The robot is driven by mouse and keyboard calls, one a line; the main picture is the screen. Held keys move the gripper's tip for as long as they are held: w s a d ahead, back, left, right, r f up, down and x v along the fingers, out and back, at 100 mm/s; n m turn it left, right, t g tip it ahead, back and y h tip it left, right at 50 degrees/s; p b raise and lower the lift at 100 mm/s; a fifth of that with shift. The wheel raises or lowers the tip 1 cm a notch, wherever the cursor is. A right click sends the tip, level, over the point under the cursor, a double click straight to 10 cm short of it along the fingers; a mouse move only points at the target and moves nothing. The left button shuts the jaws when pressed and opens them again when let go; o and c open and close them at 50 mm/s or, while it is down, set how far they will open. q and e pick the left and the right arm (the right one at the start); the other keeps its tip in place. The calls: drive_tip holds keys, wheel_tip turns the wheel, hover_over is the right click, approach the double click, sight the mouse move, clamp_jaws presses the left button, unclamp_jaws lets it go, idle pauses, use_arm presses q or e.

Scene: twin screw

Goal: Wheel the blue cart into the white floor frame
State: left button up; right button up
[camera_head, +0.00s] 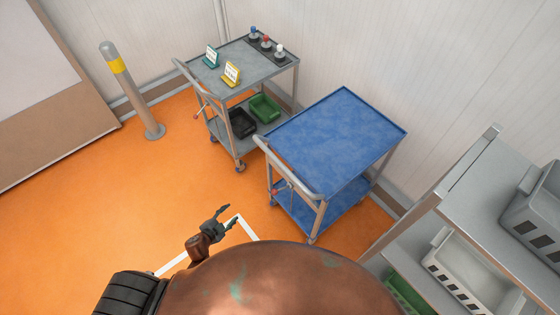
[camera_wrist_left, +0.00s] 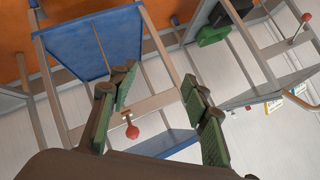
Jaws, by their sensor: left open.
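The blue cart (camera_head: 338,140) stands right of centre in the head view, with a blue top, a lower blue shelf and a grey push handle (camera_head: 287,170) on its left end. A red knob (camera_head: 274,193) sits below the handle. The white floor frame (camera_head: 247,228) shows only as a corner and parts of two sides; my body hides the rest. My left gripper (camera_head: 226,218) is open and empty, over the frame's corner, left of the cart and apart from it. In the left wrist view, its open fingers (camera_wrist_left: 158,78) appear before the cart's red knob (camera_wrist_left: 132,132) and blue shelf (camera_wrist_left: 95,45). My right gripper is out of view.
A grey cart (camera_head: 235,68) with signs, knobs and bins stands behind the blue cart, near the wall. A bollard (camera_head: 130,88) stands at left. A grey shelf unit (camera_head: 480,190) with crates is close on the right. Orange floor (camera_head: 100,205) is clear at left.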

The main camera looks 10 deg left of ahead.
use_arm(q)
drive_tip(key=w+d+r+m+t+h+p, duration=0.15)
drive_tip(key=w+d+r+m, duration=0.25)
drive_tip(key=r, duration=0.6)
drive_tip(key=w+d+r+m+g+h+p, duration=0.1)
drive_tip(key=w+d+r+m+h+p, duration=0.2)
drive_tip(key=r, duration=0.7)
drive_tip(key=m+g+h+p, duration=0.1)
drive_tip(key=m+g+p, duration=0.15)
drive_tip(key=m, duration=0.45)
approach(278, 165)
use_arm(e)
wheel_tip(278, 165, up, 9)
use_arm(q)
drive_tip(key=shift+t, duration=0.4)
drive_tip(key=b+x, duration=0.2)
drive_tip(key=x, duration=0.3)
drive_tip(key=b+x, duration=0.3)
drive_tip(key=x, duration=0.2)
drive_tip(key=shift+s+d+f, duration=0.1)
drive_tip(key=shift+d+f, duration=0.05)
drive_tip(key=shift+f, duration=0.15)
drive_tip(key=shift+w+d+f, duration=0.25)
drive_tip(key=shift+w, duration=0.05)
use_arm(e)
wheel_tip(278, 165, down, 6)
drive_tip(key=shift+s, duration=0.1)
